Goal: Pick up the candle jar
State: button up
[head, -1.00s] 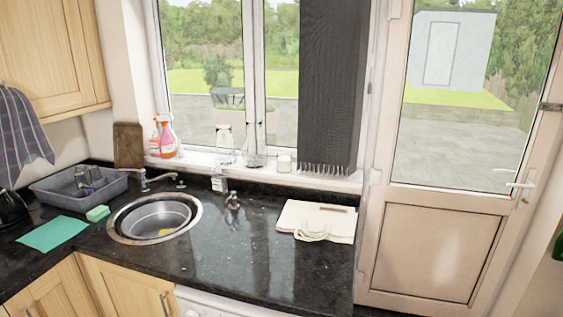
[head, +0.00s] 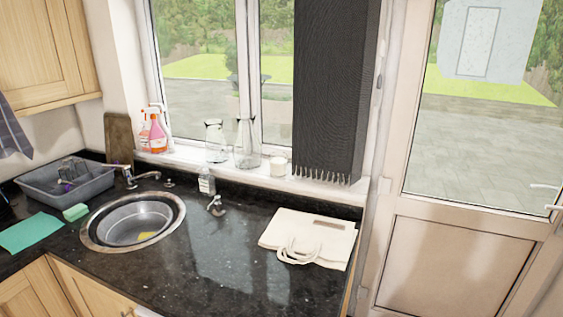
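My gripper is not in this view.
Spray bottles (head: 157,138) stand further left. The counter's middle is clear.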

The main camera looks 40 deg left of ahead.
aim_at(278, 160)
jog(key=z, duration=0.05)
jog(key=i, duration=2.45)
jog(key=u, duration=2.95)
